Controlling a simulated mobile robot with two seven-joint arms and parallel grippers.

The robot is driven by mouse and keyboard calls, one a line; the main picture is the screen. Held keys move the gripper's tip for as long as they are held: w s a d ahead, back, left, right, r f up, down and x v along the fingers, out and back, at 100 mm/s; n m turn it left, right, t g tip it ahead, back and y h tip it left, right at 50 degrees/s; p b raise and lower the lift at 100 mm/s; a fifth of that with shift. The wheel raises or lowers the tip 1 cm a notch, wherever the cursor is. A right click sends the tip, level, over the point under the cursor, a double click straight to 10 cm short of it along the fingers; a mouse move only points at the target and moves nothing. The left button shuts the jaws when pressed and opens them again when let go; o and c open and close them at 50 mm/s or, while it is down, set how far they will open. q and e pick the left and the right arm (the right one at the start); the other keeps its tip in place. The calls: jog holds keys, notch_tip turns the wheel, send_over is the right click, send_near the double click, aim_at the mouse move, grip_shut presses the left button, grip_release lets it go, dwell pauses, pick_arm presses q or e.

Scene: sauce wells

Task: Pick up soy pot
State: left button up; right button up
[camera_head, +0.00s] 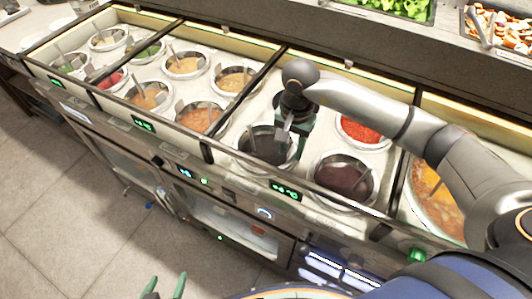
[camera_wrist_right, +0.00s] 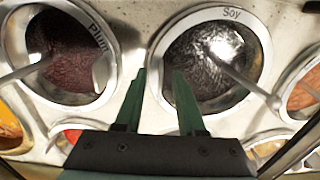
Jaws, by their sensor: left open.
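The soy pot (camera_head: 262,150) is a round metal pot of dark sauce in the counter, with a spoon handle across it. In the right wrist view the soy pot (camera_wrist_right: 208,62) carries the label "Soy" on its rim. My right gripper (camera_head: 295,137) is over the right side of this pot. In the wrist view its green fingers (camera_wrist_right: 159,72) are apart, one over the pot's inside and one outside its rim. Nothing shows held; I cannot tell whether they touch the rim. My left gripper (camera_head: 165,284) is open and empty at the bottom edge, away from the counter.
The plum pot (camera_wrist_right: 68,58) sits beside the soy pot; it also shows in the head view (camera_head: 342,178). A red sauce pot (camera_head: 366,130) is behind it. Several other sauce pots fill the wells to the left. The counter's front rail (camera_head: 225,170) runs before the pots.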

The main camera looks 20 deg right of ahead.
grip_shut()
dwell(1.1)
jog(key=shift+w+r, duration=0.15)
